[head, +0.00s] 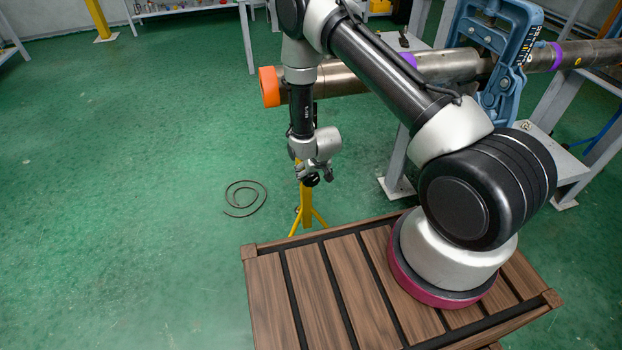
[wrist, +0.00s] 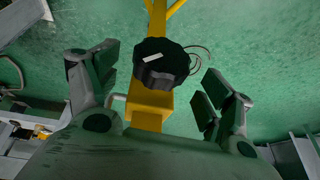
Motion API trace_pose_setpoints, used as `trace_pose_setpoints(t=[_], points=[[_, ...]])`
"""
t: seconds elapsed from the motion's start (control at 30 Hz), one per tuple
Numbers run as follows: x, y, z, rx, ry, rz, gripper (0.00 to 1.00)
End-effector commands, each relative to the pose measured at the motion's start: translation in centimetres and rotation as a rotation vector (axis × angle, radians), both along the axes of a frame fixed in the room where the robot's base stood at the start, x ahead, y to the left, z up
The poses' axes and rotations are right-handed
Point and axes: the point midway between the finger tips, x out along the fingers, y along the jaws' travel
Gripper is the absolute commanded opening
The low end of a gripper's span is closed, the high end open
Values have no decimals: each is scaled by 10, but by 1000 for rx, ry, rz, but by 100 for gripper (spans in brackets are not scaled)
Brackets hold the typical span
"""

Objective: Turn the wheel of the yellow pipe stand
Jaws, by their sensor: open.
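The yellow pipe stand (head: 306,208) stands on the green floor in front of my wooden base, partly hidden behind my gripper in the head view. In the wrist view its yellow post (wrist: 148,112) runs up the middle. Its wheel, a black lobed knob (wrist: 161,63) with a small white mark, sits on the post between my fingers. My gripper (wrist: 160,92) is open, with one finger on each side of the knob and a gap visible on both sides. In the head view my gripper (head: 315,174) points down at the stand and hides most of the wheel.
A long metal pipe (head: 345,80) with an orange end cap (head: 269,87) lies behind my arm. A blue vise (head: 497,50) holds it at the right, on a grey bench. A thin dark coil (head: 245,198) lies on the floor left of the stand. The left floor is clear.

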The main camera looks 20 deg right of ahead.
Motion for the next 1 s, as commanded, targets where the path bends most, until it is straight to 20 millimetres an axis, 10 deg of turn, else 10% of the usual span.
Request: trace_pose_setpoints(t=[0.57, 0.83, 1.0], points=[[15, 2, -37, 0, 1, 1, 81], [15, 2, -37, 0, 1, 1, 36], [15, 2, -37, 1, 2, 1, 35]])
